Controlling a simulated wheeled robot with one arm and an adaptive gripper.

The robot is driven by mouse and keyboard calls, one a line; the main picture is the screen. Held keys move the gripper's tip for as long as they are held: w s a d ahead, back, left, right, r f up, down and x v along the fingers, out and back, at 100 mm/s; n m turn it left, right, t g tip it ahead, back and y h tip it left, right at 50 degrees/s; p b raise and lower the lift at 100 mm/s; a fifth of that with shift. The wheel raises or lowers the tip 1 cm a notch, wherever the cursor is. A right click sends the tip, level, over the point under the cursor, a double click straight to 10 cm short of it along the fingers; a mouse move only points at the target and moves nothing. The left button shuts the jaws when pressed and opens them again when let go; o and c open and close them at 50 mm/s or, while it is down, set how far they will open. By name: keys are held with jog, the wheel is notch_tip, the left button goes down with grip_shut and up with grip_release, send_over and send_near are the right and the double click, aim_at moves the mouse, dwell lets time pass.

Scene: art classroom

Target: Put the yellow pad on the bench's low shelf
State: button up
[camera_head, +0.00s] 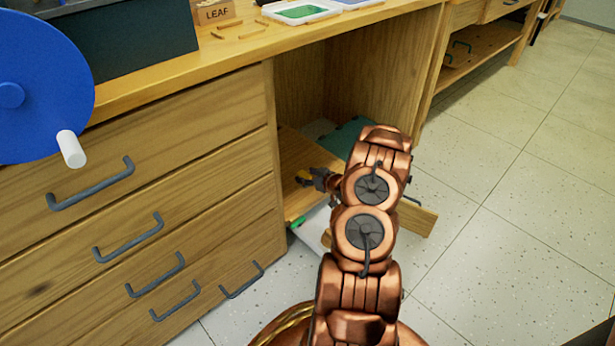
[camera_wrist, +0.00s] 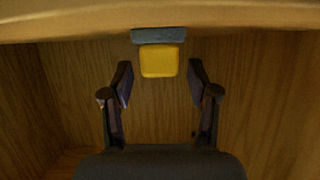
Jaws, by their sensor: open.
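The yellow pad (camera_wrist: 159,61) shows in the wrist view just ahead of and between my fingertips, with a grey-blue strip along its far edge. My gripper (camera_wrist: 160,70) is open, and a gap shows between each finger and the pad. In the head view my gripper (camera_head: 314,181) is at the bench's low opening, over the wooden low shelf (camera_head: 296,152). My arm hides much of the shelf. I cannot tell whether the pad rests fully on the wood.
A drawer front (camera_head: 170,150) with dark handles stands left of the opening. The bench top (camera_head: 225,55) overhangs it and carries a paint tray (camera_head: 299,11). A teal sheet (camera_head: 343,134) lies deeper in the opening. Tiled floor (camera_head: 510,180) is clear at right.

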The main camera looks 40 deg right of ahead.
jog(key=shift+s+r, duration=0.25)
jog(key=shift+r, duration=0.1)
jog(key=p+v, duration=0.4)
jog(key=v, duration=0.7)
jog(key=shift+s+p, duration=0.25)
jog(key=shift+p, duration=0.15)
jog(key=shift+a, duration=0.1)
